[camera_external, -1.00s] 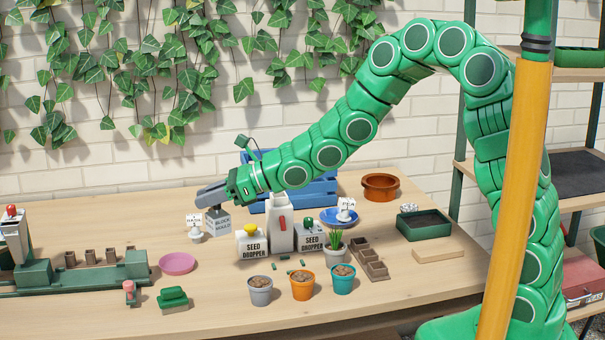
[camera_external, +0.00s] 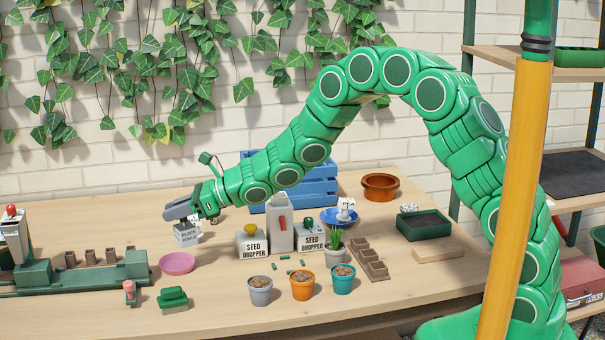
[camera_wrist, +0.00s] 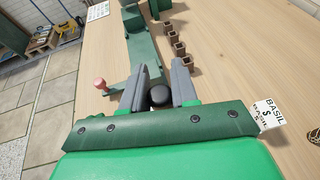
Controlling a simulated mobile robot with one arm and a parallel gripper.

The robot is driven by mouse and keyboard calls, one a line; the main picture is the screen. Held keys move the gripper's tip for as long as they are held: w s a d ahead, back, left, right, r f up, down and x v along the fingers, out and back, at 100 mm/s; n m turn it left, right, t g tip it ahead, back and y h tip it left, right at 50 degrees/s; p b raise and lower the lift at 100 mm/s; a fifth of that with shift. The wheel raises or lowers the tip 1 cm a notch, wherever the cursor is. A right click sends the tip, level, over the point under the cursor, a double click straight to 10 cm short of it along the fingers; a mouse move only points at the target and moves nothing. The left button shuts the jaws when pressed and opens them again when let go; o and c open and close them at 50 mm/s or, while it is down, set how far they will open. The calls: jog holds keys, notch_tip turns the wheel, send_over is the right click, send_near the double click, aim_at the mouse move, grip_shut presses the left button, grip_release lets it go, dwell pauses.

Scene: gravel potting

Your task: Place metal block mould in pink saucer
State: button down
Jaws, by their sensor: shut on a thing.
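The metal block mould (camera_external: 187,235) is a small grey block with a "BLOCK MOULD" label, hanging upright below my gripper (camera_external: 180,212). My gripper is shut on its top; the wrist view shows a dark round knob (camera_wrist: 159,95) between the two grey fingers (camera_wrist: 160,84). The pink saucer (camera_external: 177,263) lies on the table just in front of the mould and slightly left in the external view, and looks empty. The mould is apart from the saucer; its exact height above the table is hard to tell. The saucer does not show in the wrist view.
A white seed dropper (camera_external: 252,243) stands right of the mould. Several pots (camera_external: 302,287) stand at front centre.

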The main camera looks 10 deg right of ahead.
jog(key=shift+w+a+f, duration=0.45)
jog(key=shift+f, duration=0.8)
jog(key=shift+w+a+f, duration=0.45)
jog(key=shift+a+f, duration=0.05)
jog(key=shift+f, duration=0.75)
jog(key=shift+w+a+f, duration=0.45)
jog(key=shift+f, duration=0.8)
jog(key=shift+f, duration=0.15)
jog(key=c, duration=0.9)
grip_release()
jog(key=shift+o, duration=0.2)
jog(key=shift+d+r, duration=0.15)
jog(key=shift+r, duration=0.05)
jog(key=v, duration=1.1)
jog(key=shift+d+r, duration=0.2)
jog(key=shift+d, duration=0.1)
